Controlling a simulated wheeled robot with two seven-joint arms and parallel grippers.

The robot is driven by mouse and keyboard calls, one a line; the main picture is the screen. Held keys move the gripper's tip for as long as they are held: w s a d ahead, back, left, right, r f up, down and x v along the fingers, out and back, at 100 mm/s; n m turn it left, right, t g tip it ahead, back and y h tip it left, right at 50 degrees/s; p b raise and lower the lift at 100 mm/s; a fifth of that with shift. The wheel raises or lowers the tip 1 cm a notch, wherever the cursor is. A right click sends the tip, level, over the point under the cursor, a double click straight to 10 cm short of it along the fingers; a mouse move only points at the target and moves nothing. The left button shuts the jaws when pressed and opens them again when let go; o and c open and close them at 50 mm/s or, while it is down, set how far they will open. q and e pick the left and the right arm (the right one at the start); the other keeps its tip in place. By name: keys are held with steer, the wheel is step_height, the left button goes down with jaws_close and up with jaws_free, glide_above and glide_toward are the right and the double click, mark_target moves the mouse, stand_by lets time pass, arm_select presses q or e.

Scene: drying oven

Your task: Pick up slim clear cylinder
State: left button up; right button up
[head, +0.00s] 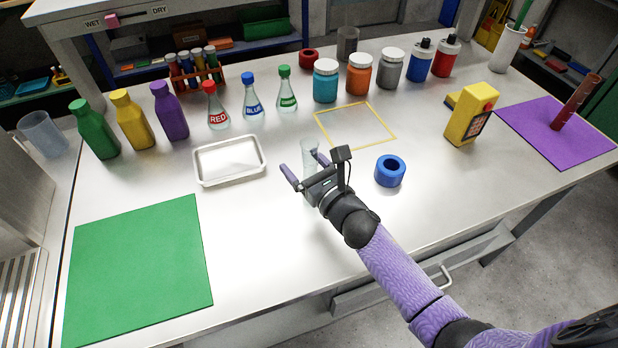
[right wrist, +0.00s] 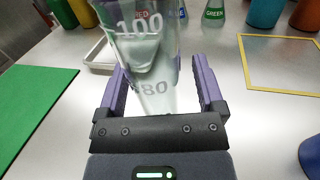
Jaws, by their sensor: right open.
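The slim clear cylinder (head: 309,152) stands on the table near the middle in the head view, partly hidden behind my right gripper. In the right wrist view the cylinder (right wrist: 146,60) shows large, with the marks 100 and 80 on its glass. My right gripper (head: 304,171) is open, and its two purple fingers (right wrist: 160,82) stand on either side of the cylinder. The cylinder's base is hidden by the gripper body. Whether either finger touches the glass I cannot tell. My left gripper is in neither view.
A white tray (head: 198,179) lies left of the cylinder, and a blue ring (head: 390,171) lies to its right. A yellow square outline (head: 380,117) is behind it. Flasks, jars and bottles line the back. A green mat (head: 140,265) covers the front left; the front middle is clear.

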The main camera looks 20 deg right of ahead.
jaws_close()
stand_by(0.3)
